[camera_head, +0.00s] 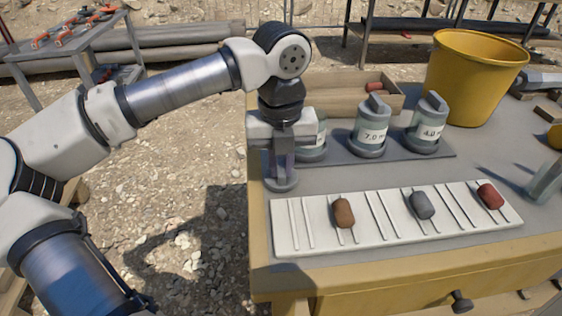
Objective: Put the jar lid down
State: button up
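The jar lid (281,184) is a grey-green disc at the left end of the table, directly below my gripper (280,168). My gripper points straight down and its narrow fingers are close together on the lid's upper part, which they mostly hide. The lid is level, at or just above the tabletop; I cannot tell whether it touches. A jar (315,146) stands just behind my gripper, its top hidden. Two more labelled jars, one reading 7.0 (370,137) and one reading 4.0 (427,132), stand to its right with lids on.
The jars stand on a dark mat (345,157). In front lies a white slotted board (285,230) with brown, grey and red pieces. A wooden tray (345,92) and a yellow bucket (470,80) stand behind. The table's left edge is close to the lid.

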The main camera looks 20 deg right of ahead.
aim_at(281, 168)
jog(key=o, duration=0.3)
jog(key=shift+o, duration=0.2)
jog(key=shift+r+p, duration=0.65)
notch_tip(281, 168, up, 12)
jog(key=shift+p, duration=0.35)
